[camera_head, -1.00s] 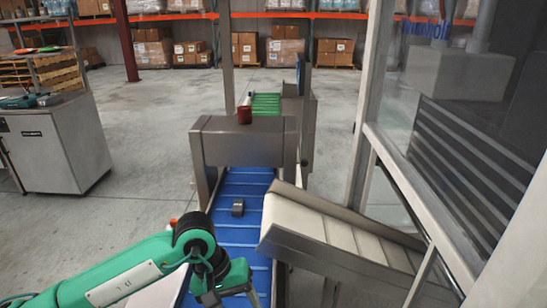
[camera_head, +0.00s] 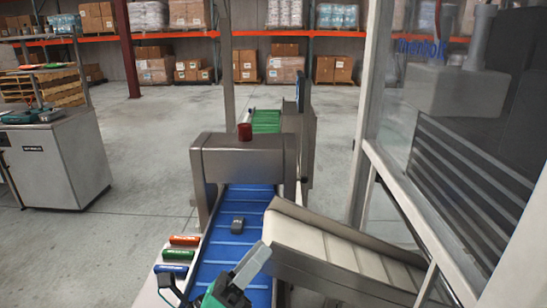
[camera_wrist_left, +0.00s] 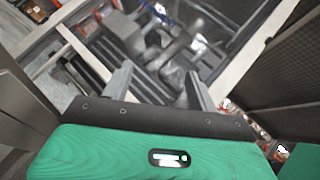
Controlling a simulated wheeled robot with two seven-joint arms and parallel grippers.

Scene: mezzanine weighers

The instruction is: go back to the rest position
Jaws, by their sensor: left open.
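My left gripper (camera_head: 262,252) shows at the bottom of the head view, over the near end of the blue belt and beside the cream chute. In the left wrist view its two grey fingers (camera_wrist_left: 158,72) stand apart with nothing between them, so it is open and empty. Most of the left arm is out of the head view. My right gripper is in neither view.
The blue belt (camera_head: 228,258) carries a small dark grey object (camera_head: 238,225) and runs under a metal housing (camera_head: 245,160). Orange (camera_head: 185,240), green (camera_head: 179,255) and blue (camera_head: 171,270) items lie left of it. The cream chute (camera_head: 330,245) and a framed glass panel (camera_head: 450,120) stand right.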

